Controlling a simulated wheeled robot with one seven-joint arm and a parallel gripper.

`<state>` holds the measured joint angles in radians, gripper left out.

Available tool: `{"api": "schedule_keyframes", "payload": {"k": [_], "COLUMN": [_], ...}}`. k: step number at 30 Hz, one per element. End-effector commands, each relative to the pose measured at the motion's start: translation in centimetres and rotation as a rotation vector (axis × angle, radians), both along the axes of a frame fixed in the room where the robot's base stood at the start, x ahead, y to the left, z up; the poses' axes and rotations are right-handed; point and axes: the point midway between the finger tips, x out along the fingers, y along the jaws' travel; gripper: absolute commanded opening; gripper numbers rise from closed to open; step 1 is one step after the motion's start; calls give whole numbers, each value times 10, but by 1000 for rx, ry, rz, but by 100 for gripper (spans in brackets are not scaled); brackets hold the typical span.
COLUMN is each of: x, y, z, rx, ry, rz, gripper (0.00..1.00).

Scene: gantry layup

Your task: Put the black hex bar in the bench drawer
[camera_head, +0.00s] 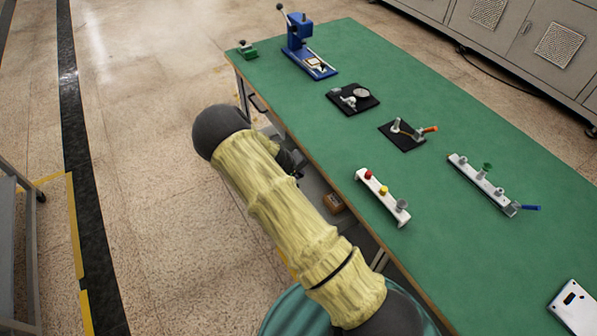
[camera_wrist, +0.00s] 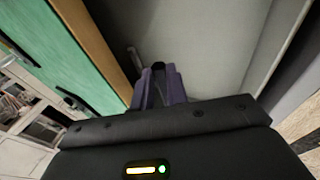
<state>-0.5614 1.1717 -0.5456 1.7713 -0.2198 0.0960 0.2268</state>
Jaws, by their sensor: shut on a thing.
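In the wrist view my gripper (camera_wrist: 160,78) points at a grey open space beside the bench edge. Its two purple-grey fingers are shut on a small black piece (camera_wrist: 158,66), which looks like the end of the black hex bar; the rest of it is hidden. The grey inside of what looks like the open bench drawer (camera_wrist: 215,45) lies beyond and right of the fingers. In the head view my arm covers the gripper and most of the drawer area at the bench's near side.
The green bench top (camera_head: 330,110) carries a blue press (camera_head: 303,48), black fixture plates (camera_head: 352,98), a white block with coloured knobs (camera_head: 383,196) and a white rail (camera_head: 490,182). Grey cabinets (camera_head: 540,40) stand behind.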

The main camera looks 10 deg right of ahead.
Motion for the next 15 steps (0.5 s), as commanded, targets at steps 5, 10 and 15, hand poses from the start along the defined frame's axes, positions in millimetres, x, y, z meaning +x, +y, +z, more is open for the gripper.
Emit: {"api": "schedule_keyframes", "payload": {"k": [5, 10, 15], "x": [0, 0, 0], "y": [-1, -3, -3], "z": [-18, -32, -45], "rx": [0, 0, 0], "ry": [-1, 0, 0], "rz": [-2, -5, -6], "gripper": [0, 0, 0]}}
